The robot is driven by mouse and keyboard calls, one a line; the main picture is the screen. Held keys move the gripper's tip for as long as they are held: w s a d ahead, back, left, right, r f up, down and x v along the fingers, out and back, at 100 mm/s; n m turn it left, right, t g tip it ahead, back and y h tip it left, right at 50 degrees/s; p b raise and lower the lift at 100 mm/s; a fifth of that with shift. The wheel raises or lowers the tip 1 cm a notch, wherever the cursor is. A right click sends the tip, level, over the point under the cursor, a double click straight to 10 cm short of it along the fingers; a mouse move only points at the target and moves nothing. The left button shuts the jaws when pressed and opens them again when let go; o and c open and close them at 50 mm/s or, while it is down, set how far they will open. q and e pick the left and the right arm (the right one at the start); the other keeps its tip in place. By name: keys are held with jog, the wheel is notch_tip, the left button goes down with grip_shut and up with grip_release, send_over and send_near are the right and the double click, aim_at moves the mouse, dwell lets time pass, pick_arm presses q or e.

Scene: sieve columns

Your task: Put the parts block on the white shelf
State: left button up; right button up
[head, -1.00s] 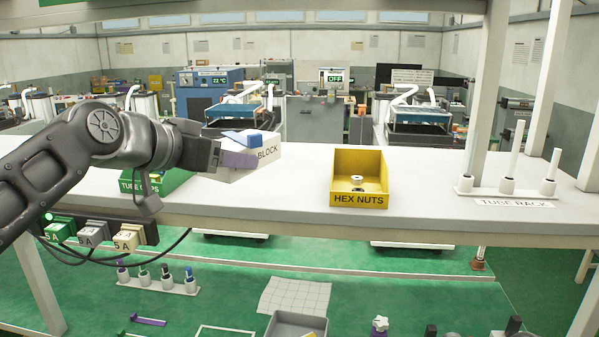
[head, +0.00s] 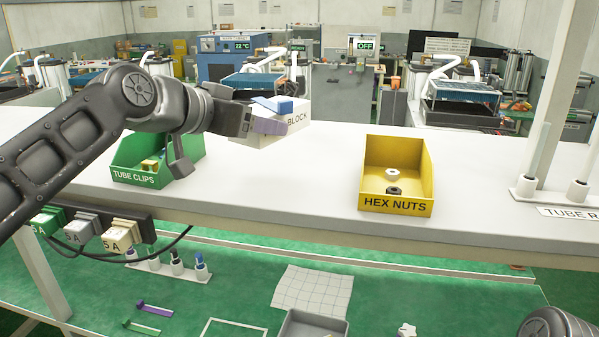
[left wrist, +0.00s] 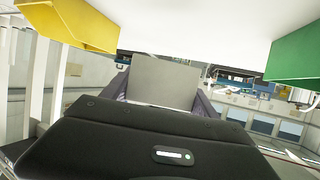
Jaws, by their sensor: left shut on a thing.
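The parts block (head: 296,120) is a pale box lettered "BLOCK". My left gripper (head: 278,115) is shut on it, with one bluish finger over its top edge and a purple one across its near side. The block is over the white shelf (head: 290,190), behind and right of the green bin. I cannot tell whether it touches the shelf. In the left wrist view the block shows as a grey face (left wrist: 163,80) between the two fingers, with the white shelf (left wrist: 200,25) beyond. My right gripper is not in view.
A green TUBE CLIPS bin (head: 135,178) stands left on the shelf and a yellow HEX NUTS bin (head: 396,205) stands right. A tube rack (head: 553,197) is at the far right. The shelf between the two bins is clear. A white post (head: 565,90) rises at the right.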

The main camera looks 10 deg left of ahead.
pick_arm(q)
send_over(259, 187)
notch_tip(259, 187, down, 5)
jog(key=shift+f, duration=0.1)
notch_tip(259, 187, down, 3)
jog(key=shift+f+p, duration=0.15)
jog(key=shift+p, duration=0.15)
jog(key=shift+f, duration=0.35)
jog(key=shift+f, duration=0.15)
jog(key=o, duration=1.7)
jog(key=shift+c, duration=0.2)
